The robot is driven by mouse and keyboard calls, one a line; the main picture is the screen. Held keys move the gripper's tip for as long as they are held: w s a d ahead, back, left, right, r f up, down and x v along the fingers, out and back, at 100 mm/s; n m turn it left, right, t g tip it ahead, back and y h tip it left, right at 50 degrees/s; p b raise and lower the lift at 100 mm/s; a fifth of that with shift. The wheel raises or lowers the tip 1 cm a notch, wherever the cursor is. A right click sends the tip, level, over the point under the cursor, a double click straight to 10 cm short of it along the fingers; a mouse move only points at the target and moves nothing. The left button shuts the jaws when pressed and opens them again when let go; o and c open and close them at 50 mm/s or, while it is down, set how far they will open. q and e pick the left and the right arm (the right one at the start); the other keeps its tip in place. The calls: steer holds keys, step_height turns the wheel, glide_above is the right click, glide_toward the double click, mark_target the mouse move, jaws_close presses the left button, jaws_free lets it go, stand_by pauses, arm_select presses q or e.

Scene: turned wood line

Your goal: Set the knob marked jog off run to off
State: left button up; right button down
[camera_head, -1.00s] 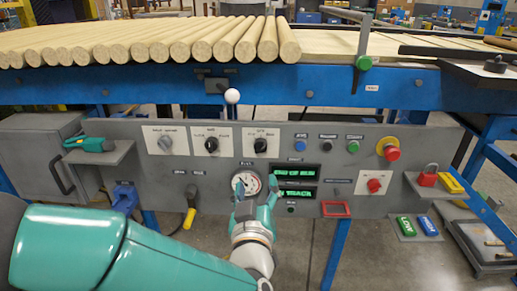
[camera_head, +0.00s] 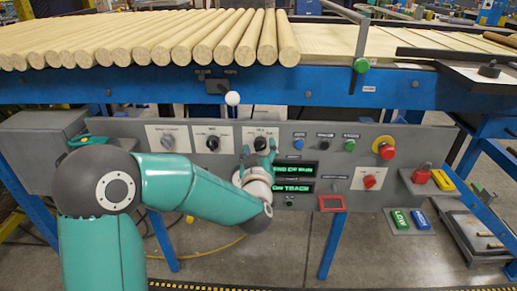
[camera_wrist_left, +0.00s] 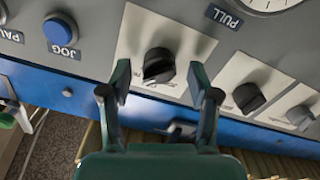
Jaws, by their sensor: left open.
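My left gripper (camera_head: 258,157) is open just below and in front of the right knob. In the left wrist view, that right knob (camera_wrist_left: 158,65) shows between and beyond the two spread fingertips (camera_wrist_left: 160,80), apart from both. The middle knob (camera_wrist_left: 248,97) is off to the right there. My right gripper is out of view.
A white ball-topped lever (camera_head: 232,98) stands above the knobs. A blue JOG button (camera_wrist_left: 59,32), green displays (camera_head: 296,169) and a red mushroom button (camera_head: 386,152) lie right of the knobs. Wooden poles (camera_head: 150,40) lie on the conveyor above. My left arm covers the lower left panel.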

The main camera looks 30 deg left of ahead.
arm_select(q)
steer(key=shift+w+a, duration=0.1)
steer(key=shift+w, duration=0.05)
steer(key=c, duration=1.1)
steer(key=shift+a, duration=0.1)
steer(key=shift+c, duration=0.2)
steer(key=shift+f+n+b, duration=0.15)
steer(key=shift+n+b, duration=0.55)
steer(key=shift+b, duration=0.3)
steer(key=n+b, duration=0.3)
steer(key=b, duration=0.1)
steer(key=shift+f+n+b, duration=0.1)
steer(key=shift+n+b, duration=0.2)
steer(key=shift+n, duration=0.1)
steer(key=shift+n+b, duration=1.65)
steer(key=shift+n, duration=0.15)
